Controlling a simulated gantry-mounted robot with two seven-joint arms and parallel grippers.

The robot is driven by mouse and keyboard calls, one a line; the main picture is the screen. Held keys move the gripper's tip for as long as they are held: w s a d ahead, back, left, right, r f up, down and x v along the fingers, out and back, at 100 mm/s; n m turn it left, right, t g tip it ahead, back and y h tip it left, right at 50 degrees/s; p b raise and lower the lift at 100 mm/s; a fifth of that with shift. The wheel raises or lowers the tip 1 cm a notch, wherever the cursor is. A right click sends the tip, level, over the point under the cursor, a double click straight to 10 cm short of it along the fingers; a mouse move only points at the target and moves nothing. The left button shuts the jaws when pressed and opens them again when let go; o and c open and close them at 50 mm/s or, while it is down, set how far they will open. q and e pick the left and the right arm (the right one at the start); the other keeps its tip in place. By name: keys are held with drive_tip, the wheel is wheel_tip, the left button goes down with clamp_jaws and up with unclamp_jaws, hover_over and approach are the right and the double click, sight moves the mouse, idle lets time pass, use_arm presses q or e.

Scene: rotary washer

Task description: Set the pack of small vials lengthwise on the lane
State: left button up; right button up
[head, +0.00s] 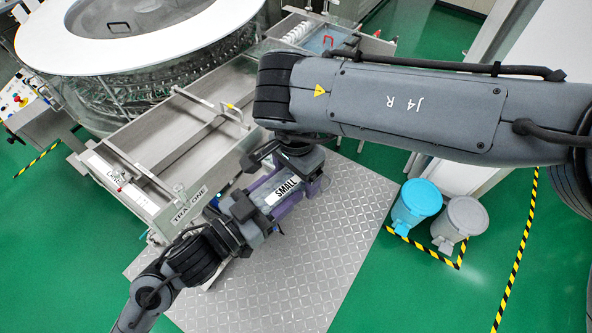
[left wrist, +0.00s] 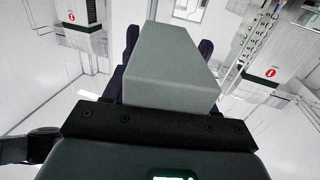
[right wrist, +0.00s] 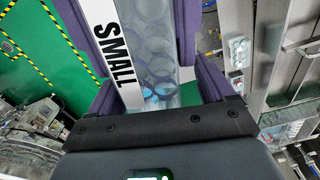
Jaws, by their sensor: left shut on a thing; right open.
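The pack of small vials (head: 284,191) is a clear box with a white SMALL label, held above the checkered floor plate, to the right of the lane. My left gripper (head: 268,201) is shut on it from the lower left. In the left wrist view a plain grey face of the pack (left wrist: 170,65) fills the space between dark fingers. My right gripper (head: 288,172) is open, at the pack's upper end. The right wrist view shows the pack (right wrist: 155,65) between its purple fingers, round vial shapes visible through the clear wall. The steel lane (head: 190,125) runs diagonally and looks empty.
The round washer (head: 140,30) with a white rim stands behind the lane. A tray with white items (head: 300,32) and a red handle is at the top. Blue (head: 418,198) and grey (head: 466,216) bins stand at the right. A label plate (head: 188,204) marks the lane's near side.

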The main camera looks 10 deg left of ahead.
use_arm(q)
drive_tip(key=shift+d, duration=0.1)
use_arm(e)
drive_tip(key=c, duration=0.9)
use_arm(q)
drive_tip(key=o, duration=0.7)
drive_tip(key=shift+s, duration=0.1)
use_arm(e)
drive_tip(key=shift+c, duration=1)
use_arm(q)
drive_tip(key=o, duration=0.5)
